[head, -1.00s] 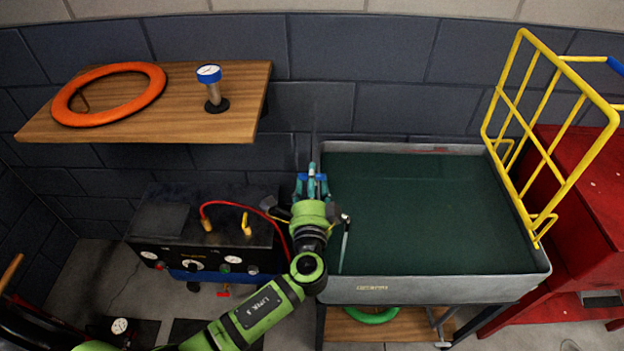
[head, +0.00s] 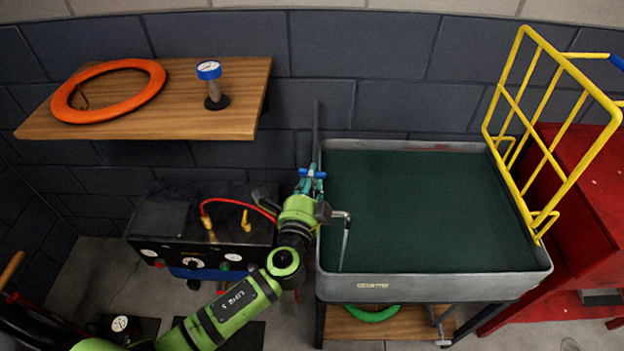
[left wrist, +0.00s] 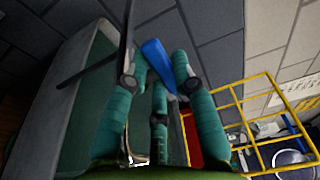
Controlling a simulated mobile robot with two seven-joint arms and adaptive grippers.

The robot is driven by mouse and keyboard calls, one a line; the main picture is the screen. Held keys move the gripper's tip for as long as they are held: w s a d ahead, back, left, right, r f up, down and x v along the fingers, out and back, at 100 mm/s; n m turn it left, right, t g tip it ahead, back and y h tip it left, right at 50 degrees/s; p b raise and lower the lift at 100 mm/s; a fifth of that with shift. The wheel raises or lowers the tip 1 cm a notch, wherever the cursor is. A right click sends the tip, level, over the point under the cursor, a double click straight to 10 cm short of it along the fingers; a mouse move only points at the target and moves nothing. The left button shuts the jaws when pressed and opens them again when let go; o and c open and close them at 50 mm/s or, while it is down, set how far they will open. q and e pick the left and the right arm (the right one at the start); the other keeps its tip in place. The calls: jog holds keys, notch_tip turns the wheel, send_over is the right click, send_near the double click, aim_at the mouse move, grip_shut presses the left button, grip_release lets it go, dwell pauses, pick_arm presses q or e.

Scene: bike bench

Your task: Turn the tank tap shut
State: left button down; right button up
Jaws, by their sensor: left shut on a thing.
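The tank (head: 430,290) is a grey basin with a dark green surface inside. The tap's blue handle (head: 318,175) lies crosswise at the tank's left back edge, and it shows as a blue bar in the left wrist view (left wrist: 155,55). My left gripper (head: 311,182) is shut on this handle, its teal fingers around it; they also show in the left wrist view (left wrist: 160,72). A bent grey spout (head: 342,214) hangs over the tank's left side, with a thin pale line below it. My gripper hides most of the tap body. My right gripper is out of view.
A black bench unit (head: 165,220) with a red hose stands left of the tank. A yellow rack (head: 545,150) and red cabinet (head: 585,200) stand at right.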

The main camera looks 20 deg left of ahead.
pick_arm(q)
jog(key=m+g+h+b, duration=0.4)
jog(key=m+h+b, duration=0.1)
jog(key=h, duration=0.1)
jog(key=a+m+g+h+b, duration=0.1)
jog(key=m+g+h+b, duration=0.3)
jog(key=m+h+b, duration=0.1)
jog(key=w+m+g+h+b, duration=0.1)
jog(key=m+g+h+b, duration=0.2)
jog(key=h, duration=0.4)
jog(key=shift+a+f+m+g+h+b, duration=0.1)
jog(key=shift+a+m+g+h+b, duration=0.1)
jog(key=shift+m+b, duration=0.3)
jog(key=shift+a+f+m+g+h+b, duration=0.1)
jog(key=shift+m+g+h+b, duration=0.1)
jog(key=shift+m+b, duration=0.3)
jog(key=shift+r+m+g+b, duration=0.2)
jog(key=shift+m+g+b, duration=0.55)
jog(key=shift+g, duration=0.15)
jog(key=shift+d, duration=0.1)
jog(key=c, duration=1)
grip_release()
